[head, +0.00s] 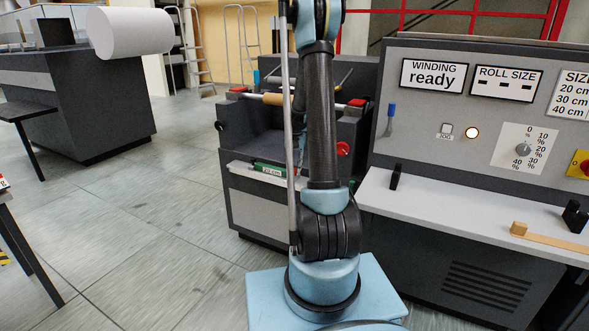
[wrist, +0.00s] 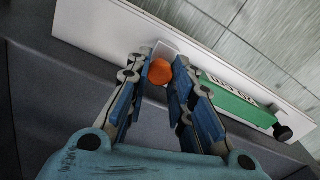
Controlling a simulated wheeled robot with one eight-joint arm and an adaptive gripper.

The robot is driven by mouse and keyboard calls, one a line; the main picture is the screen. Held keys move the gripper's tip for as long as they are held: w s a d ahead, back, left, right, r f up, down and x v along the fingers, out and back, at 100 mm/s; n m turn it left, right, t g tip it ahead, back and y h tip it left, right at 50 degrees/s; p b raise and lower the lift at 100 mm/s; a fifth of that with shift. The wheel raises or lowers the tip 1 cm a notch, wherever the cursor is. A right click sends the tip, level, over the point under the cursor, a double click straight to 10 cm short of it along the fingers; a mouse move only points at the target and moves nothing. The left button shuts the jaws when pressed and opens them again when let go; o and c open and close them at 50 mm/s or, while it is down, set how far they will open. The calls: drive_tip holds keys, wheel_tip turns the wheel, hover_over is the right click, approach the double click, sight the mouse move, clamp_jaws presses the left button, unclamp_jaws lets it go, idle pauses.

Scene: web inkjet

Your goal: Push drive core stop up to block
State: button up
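My gripper (wrist: 163,68) shows in the wrist view with its two blue fingers partly closed, one on each side of an orange round knob (wrist: 159,73). I cannot tell whether the fingers press on it. The knob sits by a small pale piece at the white ledge and may be the drive core stop; its lower part is hidden. A green block with a white label (wrist: 239,103) lies along the ledge to the right, apart from the knob. In the head view the green block (head: 270,170) reads 20 cm; my arm hides the knob and gripper.
The white ledge (wrist: 101,24) runs past a dark machine body, with a black knob (wrist: 283,132) near its right end. In the head view a control panel (head: 460,110) reading "WINDING ready" stands right of my arm. Open tiled floor (head: 150,215) lies to the left.

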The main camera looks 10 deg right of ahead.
sight(295, 169)
drive_tip(key=o, duration=0.4)
wheel_tip(295, 169, up, 12)
drive_tip(key=shift+f, duration=0.1)
idle(0.5)
